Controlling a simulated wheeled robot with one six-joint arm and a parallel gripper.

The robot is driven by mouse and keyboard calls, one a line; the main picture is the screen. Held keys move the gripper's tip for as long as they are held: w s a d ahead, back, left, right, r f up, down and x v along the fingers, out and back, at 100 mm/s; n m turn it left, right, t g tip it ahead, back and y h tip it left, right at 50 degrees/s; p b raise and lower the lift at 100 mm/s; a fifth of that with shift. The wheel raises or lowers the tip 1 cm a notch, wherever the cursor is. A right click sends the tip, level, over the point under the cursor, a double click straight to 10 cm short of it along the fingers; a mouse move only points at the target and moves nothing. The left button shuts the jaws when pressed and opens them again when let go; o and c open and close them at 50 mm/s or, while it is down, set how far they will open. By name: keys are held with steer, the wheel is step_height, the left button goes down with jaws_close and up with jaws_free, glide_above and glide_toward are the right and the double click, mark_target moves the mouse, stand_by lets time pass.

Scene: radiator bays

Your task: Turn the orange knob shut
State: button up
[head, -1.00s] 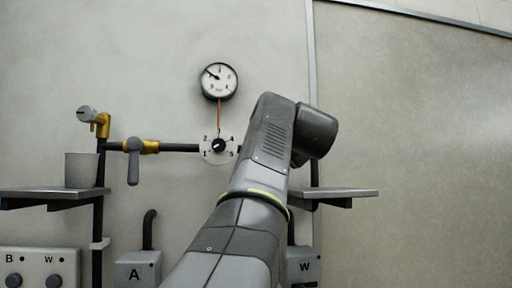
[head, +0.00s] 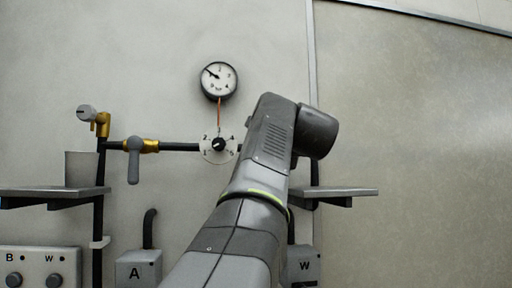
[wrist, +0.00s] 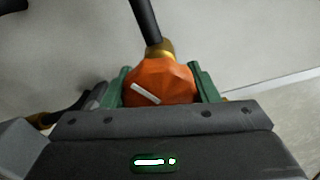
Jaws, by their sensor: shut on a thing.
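The orange knob (wrist: 160,84) shows in the wrist view, with a white bar mark slanting down to the right on its face. It sits on a brass fitting at the end of a dark pipe. My gripper (wrist: 162,88) has one green finger on each side of the knob and is shut on it. In the head view my own arm hides the knob and the gripper.
A gauge (head: 219,80) hangs above a numbered dial (head: 219,146) on the black pipe. A grey lever valve (head: 134,162) is left of it. A cup (head: 81,169) stands on the left shelf (head: 50,192). A right shelf (head: 345,193) lies beside my arm. Boxes are below.

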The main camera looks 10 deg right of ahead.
steer(key=m, duration=0.6)
steer(key=shift+f, duration=0.2)
stand_by(0.4)
steer(key=o, duration=1)
steer(key=shift+r, duration=0.1)
steer(key=s+b, duration=0.3)
steer(key=s, duration=1.1)
steer(key=shift+d+b, duration=0.15)
steer(key=shift+b, duration=0.2)
steer(key=shift+w, duration=0.2)
